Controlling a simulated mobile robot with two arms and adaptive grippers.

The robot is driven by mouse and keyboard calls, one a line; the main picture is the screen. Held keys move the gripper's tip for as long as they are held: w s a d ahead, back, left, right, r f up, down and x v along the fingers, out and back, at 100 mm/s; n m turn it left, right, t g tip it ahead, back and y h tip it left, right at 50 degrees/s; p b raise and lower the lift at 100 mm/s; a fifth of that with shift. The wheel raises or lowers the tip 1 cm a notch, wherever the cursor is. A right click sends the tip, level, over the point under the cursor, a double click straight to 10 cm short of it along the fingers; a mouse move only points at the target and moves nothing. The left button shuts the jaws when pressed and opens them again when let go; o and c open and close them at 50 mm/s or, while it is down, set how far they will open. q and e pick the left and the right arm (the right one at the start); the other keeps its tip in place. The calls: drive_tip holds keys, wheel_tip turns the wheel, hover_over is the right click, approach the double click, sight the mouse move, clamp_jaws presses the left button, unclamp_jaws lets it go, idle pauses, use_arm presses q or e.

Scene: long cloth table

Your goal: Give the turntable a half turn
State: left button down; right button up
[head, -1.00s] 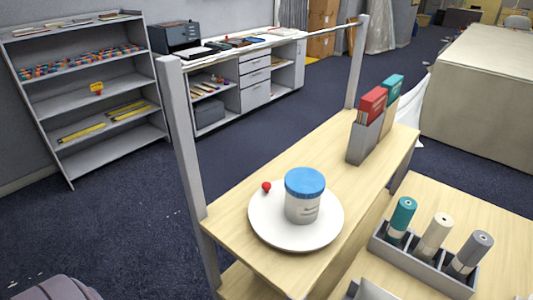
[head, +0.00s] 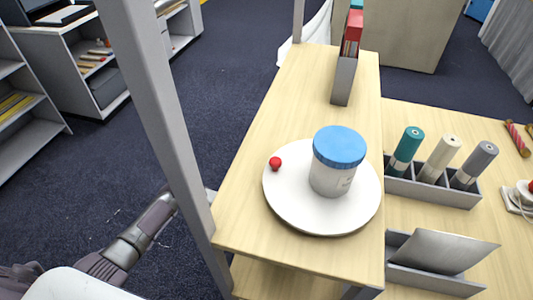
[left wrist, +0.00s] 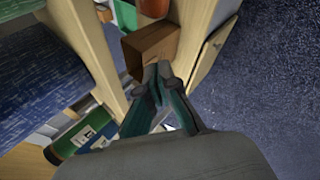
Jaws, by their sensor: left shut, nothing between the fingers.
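The turntable is a round white disc (head: 290,205) on the wooden shelf top in the head view. A small red knob (head: 275,163) sits near its left rim. A white tub with a blue lid (head: 332,180) stands upright on it, right of the knob. My left arm comes in from the left, low beside the grey post; its gripper end is mostly hidden there, apart from the turntable. In the left wrist view my left gripper (left wrist: 158,72) is shut and empty. My right gripper is not in view.
The grey post (head: 165,120) stands between my left arm and the shelf top. A grey holder with red and teal folders (head: 346,75) stands at the back. Right of the shelf are a rack of rolls (head: 440,190) and a grey tray (head: 435,275). Shelf top between turntable and folders is clear.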

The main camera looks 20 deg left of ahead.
use_arm(q)
drive_tip(key=w+d+r+m+h+b, duration=0.1)
drive_tip(key=w+r+h, duration=0.2)
drive_tip(key=r, duration=0.6)
drive_tip(key=w+d+r+m+h, duration=0.1)
drive_tip(key=w+d+r+h, duration=0.1)
drive_tip(key=r, duration=0.8)
drive_tip(key=s+d+r+m+g+h+b, duration=0.1)
drive_tip(key=s+r+m+g+h, duration=0.25)
drive_tip(key=r, duration=0.75)
drive_tip(key=s+r+m+g+h+b, duration=0.1)
drive_tip(key=s+r+m+g+h, duration=0.2)
drive_tip(key=r, duration=0.8)
drive_tip(key=shift+y, duration=0.75)
drive_tip(key=d+p, duration=0.1)
drive_tip(key=d, duration=0.2)
drive_tip(key=s+d+p, duration=0.1)
drive_tip(key=d, duration=0.2)
drive_tip(key=d+p, duration=0.2)
drive_tip(key=d, duration=0.2)
drive_tip(key=shift+s+f, duration=0.1)
drive_tip(key=shift+s, duration=0.1)
drive_tip(key=shift+s+f+p, duration=0.2)
drive_tip(key=shift+s+p, duration=0.05)
drive_tip(key=shift+s, duration=0.35)
drive_tip(key=shift+s+f+p, duration=0.2)
drive_tip(key=shift+s+p, duration=0.05)
drive_tip(key=shift+s, duration=0.35)
drive_tip(key=shift+s+f, duration=0.15)
drive_tip(key=shift+s, duration=0.55)
